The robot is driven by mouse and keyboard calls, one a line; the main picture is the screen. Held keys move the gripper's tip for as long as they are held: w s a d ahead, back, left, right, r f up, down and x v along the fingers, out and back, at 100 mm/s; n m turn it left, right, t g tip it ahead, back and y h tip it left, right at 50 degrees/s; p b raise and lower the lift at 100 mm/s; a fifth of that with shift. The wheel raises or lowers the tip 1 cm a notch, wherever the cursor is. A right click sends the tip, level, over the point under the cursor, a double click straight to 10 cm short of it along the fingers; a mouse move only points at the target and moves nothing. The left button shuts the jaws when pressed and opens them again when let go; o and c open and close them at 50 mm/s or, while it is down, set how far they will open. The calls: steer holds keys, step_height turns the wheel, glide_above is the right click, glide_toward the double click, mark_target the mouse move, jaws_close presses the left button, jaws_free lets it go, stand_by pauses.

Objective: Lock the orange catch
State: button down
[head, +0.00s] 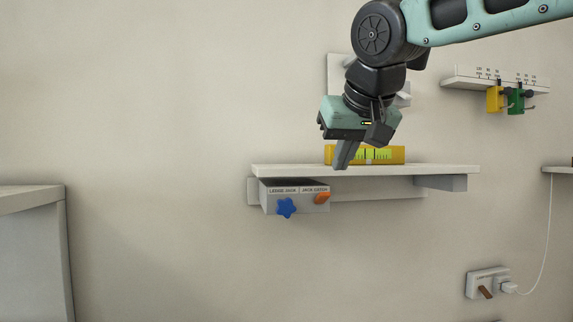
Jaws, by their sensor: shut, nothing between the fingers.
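The orange catch (322,198) is a small tilted lever on the right part of the front of a grey box (294,204) under the wall shelf. A label reading roughly "jack catch" is above it. A blue star-shaped knob (286,208) sits to its left on the same box, under a label like "ledge jack". My gripper (346,158) points down, shut and empty, in front of the shelf. In the picture it is above and a little right of the catch, apart from it. Its depth from the shelf is hard to tell.
The pale shelf (440,170) carries a yellow spirit level (392,155), partly behind my gripper. A rail with yellow and green clips (495,99) is at upper right. A socket plate (488,283) with a brown lever and white cord is at lower right. A cabinet (32,240) stands at left.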

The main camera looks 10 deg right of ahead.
mark_target(327, 194)
steer(key=shift+w+r, duration=0.25)
steer(key=shift+r, duration=0.35)
steer(key=shift+w+r, duration=0.25)
steer(key=shift+r, duration=0.35)
steer(key=p+x, duration=0.3)
steer(key=x, duration=0.7)
steer(key=shift+w+d+r+p, duration=0.1)
steer(key=shift+w+d+p, duration=0.1)
steer(key=shift+p, duration=0.15)
steer(key=shift+f+t+b, duration=0.25)
steer(key=shift+t+b, duration=0.05)
steer(key=shift+b, duration=0.5)
steer(key=shift+s+b, duration=0.2)
steer(key=shift+b, duration=0.15)
